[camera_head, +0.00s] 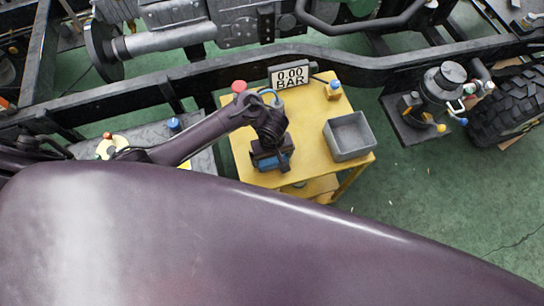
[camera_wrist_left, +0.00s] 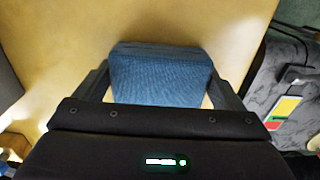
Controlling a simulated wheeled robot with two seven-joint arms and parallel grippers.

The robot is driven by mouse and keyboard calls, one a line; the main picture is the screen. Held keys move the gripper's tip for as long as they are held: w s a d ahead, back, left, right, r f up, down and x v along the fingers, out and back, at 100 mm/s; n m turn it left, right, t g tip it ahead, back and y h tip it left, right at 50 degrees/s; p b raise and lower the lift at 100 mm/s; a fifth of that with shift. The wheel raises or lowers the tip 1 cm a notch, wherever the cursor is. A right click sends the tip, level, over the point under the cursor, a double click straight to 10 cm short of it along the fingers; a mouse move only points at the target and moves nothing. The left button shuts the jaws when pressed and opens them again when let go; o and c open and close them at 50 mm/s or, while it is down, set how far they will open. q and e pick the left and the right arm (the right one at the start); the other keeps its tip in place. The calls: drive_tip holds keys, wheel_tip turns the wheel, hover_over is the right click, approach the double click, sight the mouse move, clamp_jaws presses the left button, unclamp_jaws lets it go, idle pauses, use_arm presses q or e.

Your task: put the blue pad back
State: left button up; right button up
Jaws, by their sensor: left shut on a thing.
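The blue pad (camera_wrist_left: 160,78) is between the two fingers of my left gripper (camera_wrist_left: 160,85) in the left wrist view. The fingers are shut on its sides. In the head view, a blue edge of the pad (camera_head: 284,162) shows under my left gripper (camera_head: 270,160), over the front left part of the yellow table (camera_head: 310,125). I cannot tell whether the pad touches the tabletop. My right gripper is not in view.
A grey open bin (camera_head: 349,136) stands on the table's right side. The black chassis rail (camera_head: 370,65) runs behind the table.

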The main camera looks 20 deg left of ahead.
use_arm(q)
drive_tip(key=shift+f, duration=0.1)
drive_tip(key=o, duration=0.7)
wheel_tip(320, 180, up, 12)
drive_tip(key=p, duration=0.7)
drive_tip(key=shift+r+p, duration=0.2)
drive_tip(key=shift+p, duration=0.15)
